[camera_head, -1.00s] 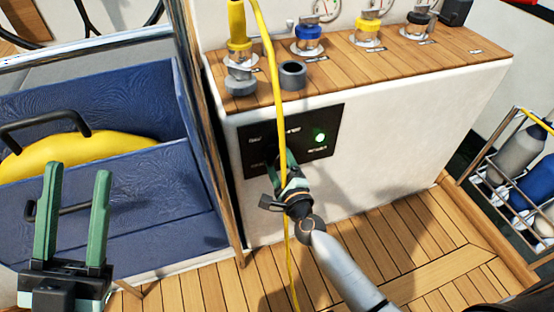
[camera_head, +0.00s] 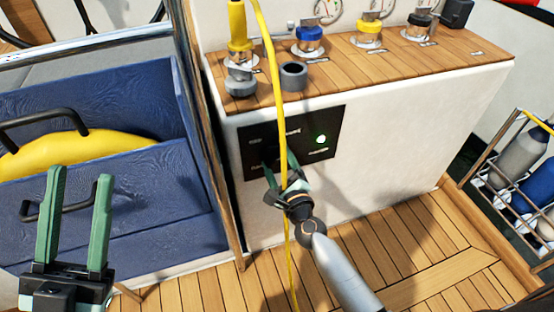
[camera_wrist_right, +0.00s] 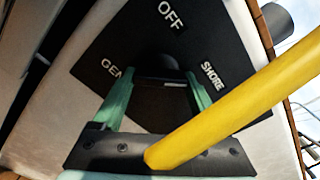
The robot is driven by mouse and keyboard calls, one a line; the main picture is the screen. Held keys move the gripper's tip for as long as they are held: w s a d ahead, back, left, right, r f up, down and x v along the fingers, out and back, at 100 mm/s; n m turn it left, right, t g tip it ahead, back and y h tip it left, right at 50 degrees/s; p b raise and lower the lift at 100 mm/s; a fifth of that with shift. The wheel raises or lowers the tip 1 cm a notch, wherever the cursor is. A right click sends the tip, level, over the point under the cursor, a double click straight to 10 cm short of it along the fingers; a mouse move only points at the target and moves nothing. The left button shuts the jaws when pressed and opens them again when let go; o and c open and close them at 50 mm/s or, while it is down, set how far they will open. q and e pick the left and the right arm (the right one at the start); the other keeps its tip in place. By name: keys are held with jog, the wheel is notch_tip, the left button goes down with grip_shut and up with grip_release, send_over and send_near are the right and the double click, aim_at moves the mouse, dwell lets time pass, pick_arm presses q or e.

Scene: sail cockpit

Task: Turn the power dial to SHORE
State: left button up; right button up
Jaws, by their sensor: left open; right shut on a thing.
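The black power panel (camera_head: 330,117) is on the white cabinet front, with a lit green lamp (camera_head: 321,139). In the right wrist view the panel (camera_wrist_right: 130,40) shows the labels OFF at top, GEN at left and SHORE at right. The dark dial (camera_wrist_right: 157,66) sits between them, at the fingertips of my right gripper (camera_wrist_right: 160,84). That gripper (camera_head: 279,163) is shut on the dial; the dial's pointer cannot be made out. My left gripper (camera_head: 80,178) is open and empty, in front of the blue locker, away from the panel.
A yellow cable (camera_head: 266,40) hangs in front of the panel and crosses close before my right gripper; the cable also crosses the right wrist view (camera_wrist_right: 240,100). A blue locker (camera_head: 150,190) stands left. A bottle rack (camera_head: 490,190) stands right.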

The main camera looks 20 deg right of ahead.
jog(key=o, duration=1.3)
jog(key=shift+s, duration=0.1)
jog(key=s, duration=1.2)
jog(key=shift+s+d, duration=0.15)
jog(key=shift+d, duration=0.05)
